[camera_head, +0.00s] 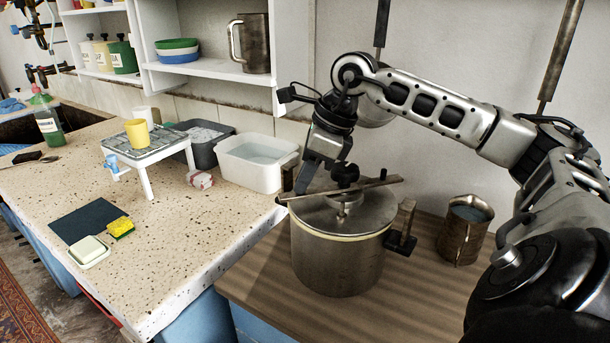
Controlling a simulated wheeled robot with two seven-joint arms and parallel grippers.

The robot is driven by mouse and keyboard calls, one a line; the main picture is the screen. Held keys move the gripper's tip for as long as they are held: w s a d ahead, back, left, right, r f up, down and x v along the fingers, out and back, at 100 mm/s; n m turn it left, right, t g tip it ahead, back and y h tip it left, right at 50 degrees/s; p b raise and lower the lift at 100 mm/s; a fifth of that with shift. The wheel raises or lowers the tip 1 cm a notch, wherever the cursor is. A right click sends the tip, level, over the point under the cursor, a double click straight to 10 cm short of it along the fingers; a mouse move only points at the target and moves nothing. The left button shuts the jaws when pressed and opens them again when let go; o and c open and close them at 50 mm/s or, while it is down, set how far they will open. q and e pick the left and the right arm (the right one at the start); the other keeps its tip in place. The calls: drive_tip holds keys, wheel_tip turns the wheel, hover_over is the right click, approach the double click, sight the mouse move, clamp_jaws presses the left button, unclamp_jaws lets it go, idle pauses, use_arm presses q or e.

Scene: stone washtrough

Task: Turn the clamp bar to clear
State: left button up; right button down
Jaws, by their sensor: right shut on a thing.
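A steel pot (338,262) with a flat lid (325,212) stands on the wooden top. The clamp bar (376,187) lies across above the lid, its right end reaching past the lid towards the right. A dark knob (344,172) sits at the bar's middle. My right gripper (304,184) comes down from above and is shut on the clamp bar, left of the knob. The fingers partly hide the bar there, so the exact contact is hard to see. My left gripper is not in view.
A metal jug (465,228) stands right of the pot, near a dark bracket with a wooden handle (404,222). A white basin (256,165), a grey tub and a small rack (150,148) stand on the speckled counter. Wooden top is clear in front of the pot.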

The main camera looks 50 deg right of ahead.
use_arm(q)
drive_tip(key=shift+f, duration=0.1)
use_arm(e)
drive_tip(key=c, duration=1.5)
unclamp_jaws()
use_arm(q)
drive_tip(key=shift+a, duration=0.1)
use_arm(e)
drive_tip(key=shift+r, duration=0.15)
use_arm(q)
drive_tip(key=p, duration=0.1)
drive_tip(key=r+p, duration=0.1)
drive_tip(key=p, duration=0.1)
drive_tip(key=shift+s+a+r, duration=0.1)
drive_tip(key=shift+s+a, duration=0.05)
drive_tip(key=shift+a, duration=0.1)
use_arm(e)
drive_tip(key=v, duration=1.5)
drive_tip(key=shift+s+r, duration=0.15)
drive_tip(key=shift+r, duration=0.25)
